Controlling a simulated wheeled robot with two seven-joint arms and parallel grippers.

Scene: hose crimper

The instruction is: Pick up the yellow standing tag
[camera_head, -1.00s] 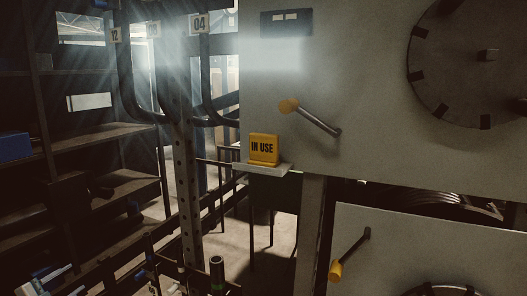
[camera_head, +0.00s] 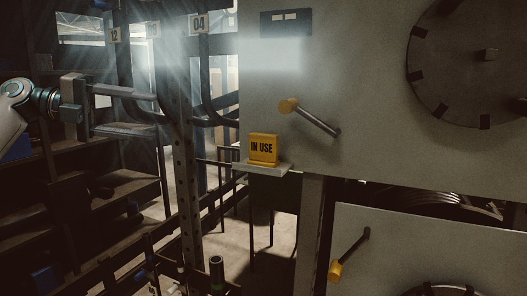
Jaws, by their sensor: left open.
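The yellow standing tag (camera_head: 263,149) reads "IN USE" and stands upright on a small grey ledge (camera_head: 262,168) beside the big grey machine panel. My left gripper (camera_head: 98,99) has come in from the left, well to the left of the tag and a little higher in the picture. It is apart from the tag and empty, with its jaws open; a long finger points right. My right gripper is not in view.
The grey machine panel (camera_head: 370,90) fills the right, with a yellow-knobbed lever (camera_head: 313,117) just above and right of the tag. A perforated upright post (camera_head: 186,180) and bent rack bars stand between my left gripper and the tag. Dark shelves (camera_head: 120,190) are at left.

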